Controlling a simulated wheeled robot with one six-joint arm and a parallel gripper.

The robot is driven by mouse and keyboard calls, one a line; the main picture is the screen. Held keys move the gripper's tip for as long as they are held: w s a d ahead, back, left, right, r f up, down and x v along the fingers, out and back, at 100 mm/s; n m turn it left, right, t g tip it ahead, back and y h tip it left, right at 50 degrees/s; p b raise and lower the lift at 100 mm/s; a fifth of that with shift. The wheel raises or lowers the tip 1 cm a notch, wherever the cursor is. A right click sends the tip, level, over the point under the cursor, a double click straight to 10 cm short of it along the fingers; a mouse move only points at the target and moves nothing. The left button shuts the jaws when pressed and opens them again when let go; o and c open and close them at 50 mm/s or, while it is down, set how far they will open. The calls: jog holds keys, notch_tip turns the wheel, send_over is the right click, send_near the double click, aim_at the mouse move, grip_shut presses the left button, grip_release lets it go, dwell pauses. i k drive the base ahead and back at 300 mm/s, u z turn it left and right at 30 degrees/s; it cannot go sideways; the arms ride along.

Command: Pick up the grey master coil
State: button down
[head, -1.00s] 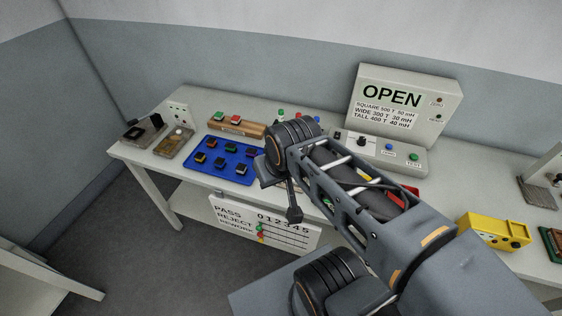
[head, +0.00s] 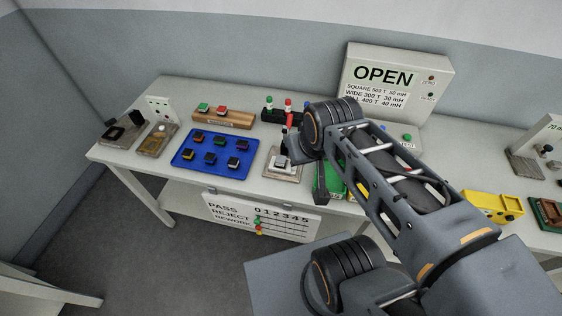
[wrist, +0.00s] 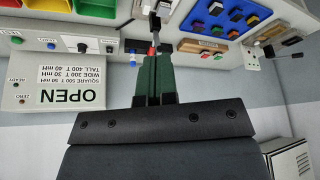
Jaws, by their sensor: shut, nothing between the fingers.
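A small grey block (head: 282,162), which looks like the grey master coil, sits on a pale stand (head: 271,176) just right of the blue tray. It seems to show at the top of the wrist view (wrist: 163,9), partly cut off. My gripper (wrist: 154,56) shows in the wrist view with dark green fingers together and nothing between them. The block lies beyond the fingertips, apart from them. In the head view my wrist is beside and above the stand, and the fingertips are hard to make out.
The blue tray (head: 187,160) holds several dark coils with coloured marks. A wooden rack (head: 223,117) stands behind it. A green bin (head: 321,183) is right of the stand, partly behind my arm. The OPEN tester (head: 397,81) stands at the back; a yellow box (head: 487,207) is far right.

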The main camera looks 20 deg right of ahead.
aim_at(280, 160)
jog(key=u, duration=1.95)
jog(key=i, duration=2.2)
jog(key=z, duration=4.05)
